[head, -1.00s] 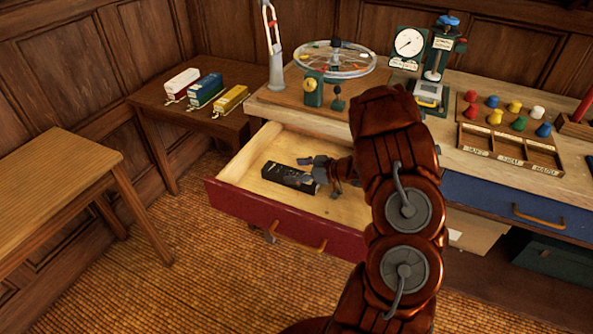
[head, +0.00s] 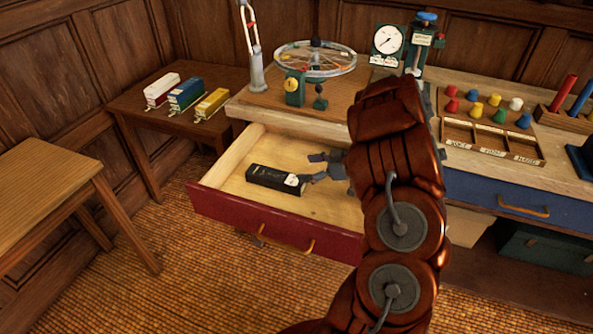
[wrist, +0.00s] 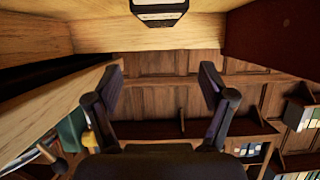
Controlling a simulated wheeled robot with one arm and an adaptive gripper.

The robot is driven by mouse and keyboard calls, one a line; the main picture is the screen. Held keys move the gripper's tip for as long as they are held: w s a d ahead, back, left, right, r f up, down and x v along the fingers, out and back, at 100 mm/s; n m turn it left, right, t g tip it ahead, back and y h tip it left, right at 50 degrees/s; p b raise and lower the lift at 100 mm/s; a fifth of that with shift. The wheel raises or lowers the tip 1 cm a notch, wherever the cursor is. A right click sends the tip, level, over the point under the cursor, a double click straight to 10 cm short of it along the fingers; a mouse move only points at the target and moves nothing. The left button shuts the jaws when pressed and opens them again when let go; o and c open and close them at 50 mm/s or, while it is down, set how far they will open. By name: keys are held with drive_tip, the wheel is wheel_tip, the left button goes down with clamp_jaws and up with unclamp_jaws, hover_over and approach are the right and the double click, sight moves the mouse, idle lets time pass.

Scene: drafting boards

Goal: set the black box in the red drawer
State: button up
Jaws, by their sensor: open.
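The black box (head: 274,180) lies flat on the light wooden floor of the open red drawer (head: 230,216), a pale label at its right end. My gripper (head: 314,168) is open and empty over the drawer, just right of the box's labelled end. In the head view one finger appears close to that end; I cannot tell whether they touch. In the wrist view the spread fingers (wrist: 161,78) have nothing between them, and the box's end (wrist: 159,9) shows at the top edge, beyond the fingertips. My arm hides the drawer's right part.
The workbench (head: 330,122) above the drawer carries a spoked wheel (head: 315,60), a dial gauge (head: 388,41) and a sorting tray (head: 492,143). A blue drawer (head: 480,190) at right is shut. A side table (head: 125,103) holds three small boxes.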

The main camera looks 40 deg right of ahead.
drive_tip(key=shift+v, duration=1.2)
drive_tip(key=shift+w+r, duration=0.1)
